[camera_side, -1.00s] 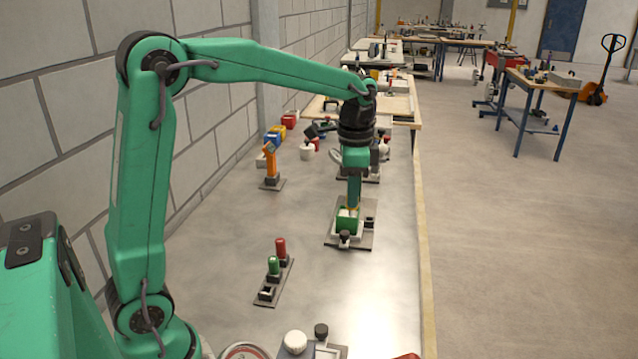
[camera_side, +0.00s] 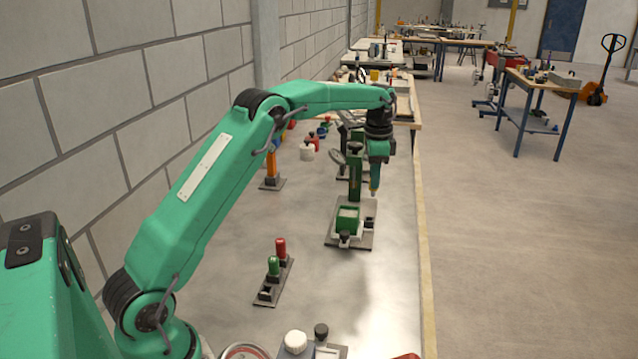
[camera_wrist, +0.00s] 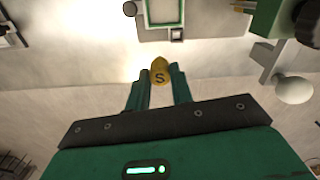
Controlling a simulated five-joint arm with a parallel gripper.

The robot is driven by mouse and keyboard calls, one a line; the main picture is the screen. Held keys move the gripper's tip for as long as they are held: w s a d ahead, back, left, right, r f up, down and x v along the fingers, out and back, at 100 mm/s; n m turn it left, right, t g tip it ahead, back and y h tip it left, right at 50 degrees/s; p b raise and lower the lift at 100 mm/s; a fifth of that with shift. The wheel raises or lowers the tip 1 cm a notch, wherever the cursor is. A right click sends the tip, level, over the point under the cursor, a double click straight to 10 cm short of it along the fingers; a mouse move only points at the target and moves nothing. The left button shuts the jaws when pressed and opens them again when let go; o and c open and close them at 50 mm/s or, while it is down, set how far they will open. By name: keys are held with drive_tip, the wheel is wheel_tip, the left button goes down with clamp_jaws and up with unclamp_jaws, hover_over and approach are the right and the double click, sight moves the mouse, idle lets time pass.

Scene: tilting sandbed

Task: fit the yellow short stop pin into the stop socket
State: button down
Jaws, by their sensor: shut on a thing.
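My gripper (camera_side: 375,187) is shut on the yellow short stop pin (camera_wrist: 159,72), which carries a letter S and sits between my two fingers in the wrist view. In the side view only a small yellow-orange tip of the pin (camera_side: 374,193) shows under my gripper. The pin is in the air, at the right of the green box (camera_side: 347,221). A small dark square block (camera_side: 369,222), which looks like the stop socket, sits on the grey plate (camera_side: 335,241) beside the box. In the wrist view a small square socket (camera_wrist: 177,35) shows beyond the pin, apart from it.
A green post (camera_side: 355,180) with a black knob stands behind the box, close left of my gripper. A rack with a red pin (camera_side: 281,247) and a green pin (camera_side: 273,266) lies nearer. An orange stand (camera_side: 271,170) is at left. The bench's right edge is close.

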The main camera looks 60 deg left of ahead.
drive_tip(key=shift+w+a+f, duration=0.6)
drive_tip(key=shift+a+f, duration=0.1)
drive_tip(key=shift+a, duration=0.1)
drive_tip(key=shift+w+a+f, duration=0.55)
drive_tip(key=shift+a+f, duration=0.1)
drive_tip(key=shift+a, duration=0.1)
drive_tip(key=shift+f, duration=0.1)
drive_tip(key=shift+f, duration=2.75)
drive_tip(key=shift+f, duration=1.65)
drive_tip(key=c, duration=1.1)
unclamp_jaws()
drive_tip(key=shift+c, duration=0.2)
wheel_tip(320, 180, up, 8)
drive_tip(key=shift+f, duration=0.15)
